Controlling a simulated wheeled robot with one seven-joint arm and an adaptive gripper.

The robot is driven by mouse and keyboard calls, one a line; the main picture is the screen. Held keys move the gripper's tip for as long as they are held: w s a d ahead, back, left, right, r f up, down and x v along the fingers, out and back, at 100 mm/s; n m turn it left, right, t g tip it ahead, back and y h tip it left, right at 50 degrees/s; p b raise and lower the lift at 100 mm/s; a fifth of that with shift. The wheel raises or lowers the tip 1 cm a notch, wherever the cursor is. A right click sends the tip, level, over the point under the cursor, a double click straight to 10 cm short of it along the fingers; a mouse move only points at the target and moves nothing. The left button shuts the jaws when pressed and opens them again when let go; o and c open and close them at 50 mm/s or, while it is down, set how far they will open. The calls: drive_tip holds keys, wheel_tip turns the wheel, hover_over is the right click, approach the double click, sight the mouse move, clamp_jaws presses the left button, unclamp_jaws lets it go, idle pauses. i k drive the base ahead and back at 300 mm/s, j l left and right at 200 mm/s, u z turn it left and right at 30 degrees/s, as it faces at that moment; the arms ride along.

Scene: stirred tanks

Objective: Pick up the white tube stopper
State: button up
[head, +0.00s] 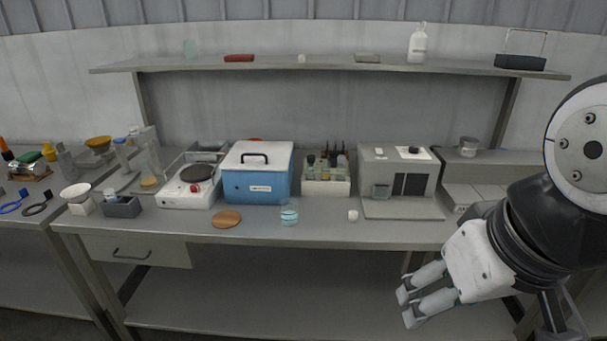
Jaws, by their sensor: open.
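A small white object that looks like the tube stopper (353,215) rests on the grey bench top near its front edge, just left of the grey instrument. It is small in the picture, so its exact shape is hard to tell. My gripper (407,305) is at the lower right, in front of the bench and lower in the picture than the stopper. Its two fingers point left and are apart, with nothing between them.
Near the stopper stand a grey instrument (400,172), a bottle rack (326,187) and a small glass beaker (289,216). A blue box (257,180) and wooden disc (226,219) are farther left. Bench surface around the stopper is clear. A shelf (330,67) runs above.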

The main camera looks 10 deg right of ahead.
sight(353, 216)
drive_tip(key=i+l+z, duration=0.25)
drive_tip(key=i+z, duration=0.15)
drive_tip(key=i, duration=0.15)
drive_tip(key=i+l+z, duration=0.1)
drive_tip(key=i+z, duration=0.3)
drive_tip(key=i, duration=0.2)
